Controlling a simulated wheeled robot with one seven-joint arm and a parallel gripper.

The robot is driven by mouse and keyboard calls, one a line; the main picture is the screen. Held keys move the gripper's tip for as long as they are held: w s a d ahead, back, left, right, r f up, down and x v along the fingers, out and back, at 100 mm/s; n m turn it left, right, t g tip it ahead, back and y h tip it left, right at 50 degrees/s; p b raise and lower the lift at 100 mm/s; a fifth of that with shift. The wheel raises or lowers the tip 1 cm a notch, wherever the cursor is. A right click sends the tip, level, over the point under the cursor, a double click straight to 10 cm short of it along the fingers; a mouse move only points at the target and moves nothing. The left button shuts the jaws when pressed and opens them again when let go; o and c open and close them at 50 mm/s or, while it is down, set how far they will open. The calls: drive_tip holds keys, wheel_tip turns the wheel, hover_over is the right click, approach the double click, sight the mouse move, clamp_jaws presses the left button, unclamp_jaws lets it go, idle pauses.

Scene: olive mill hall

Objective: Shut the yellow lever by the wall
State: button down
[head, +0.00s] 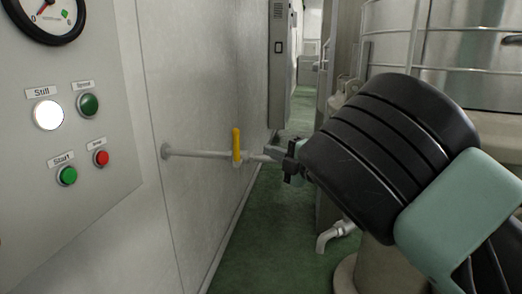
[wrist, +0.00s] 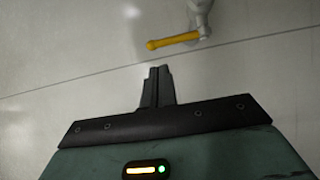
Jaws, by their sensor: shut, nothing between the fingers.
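The yellow lever (head: 236,145) sits on a grey pipe (head: 200,154) that comes out of the wall. In the head view it stands upright, crosswise to the pipe. In the wrist view the lever (wrist: 174,41) lies ahead of the fingertips, with its free end to the left and its pivot on the grey valve (wrist: 199,18) at the top. My gripper (head: 270,153) is just right of the lever in the head view. Its fingers (wrist: 158,72) are together and empty in the wrist view, with a gap between them and the lever.
A control panel (head: 75,215) with buttons and a gauge (head: 45,15) is on the left wall. A grey cabinet (head: 282,65) stands further along the wall. Metal tanks and rails (head: 415,70) are at the right. Green floor (head: 250,235) lies clear below the pipe.

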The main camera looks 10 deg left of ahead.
drive_tip(key=v, duration=0.4)
drive_tip(key=shift+s+d+r, duration=0.1)
drive_tip(key=shift+r, duration=0.05)
drive_tip(key=w+d+f+m+t+h, duration=0.2)
drive_tip(key=d+m+t+h, duration=0.3)
drive_tip(key=m, duration=0.4)
drive_tip(key=s+d+f+m+g+h, duration=0.4)
drive_tip(key=s+d+f+m+h, duration=0.15)
drive_tip(key=s+m, duration=0.2)
drive_tip(key=s+d+m+g+h, duration=0.2)
drive_tip(key=s+g, duration=0.1)
drive_tip(key=s, duration=0.8)
drive_tip(key=s+d+f+m+g+h, duration=0.1)
drive_tip(key=s+d+g, duration=0.25)
drive_tip(key=s, duration=0.85)
drive_tip(key=s+d+m+g+h, duration=0.2)
drive_tip(key=s+g, duration=0.2)
drive_tip(key=s, duration=0.7)
wheel_tip(320, 180, up, 13)
drive_tip(key=p, duration=1.3)
drive_tip(key=shift+a, duration=0.15)
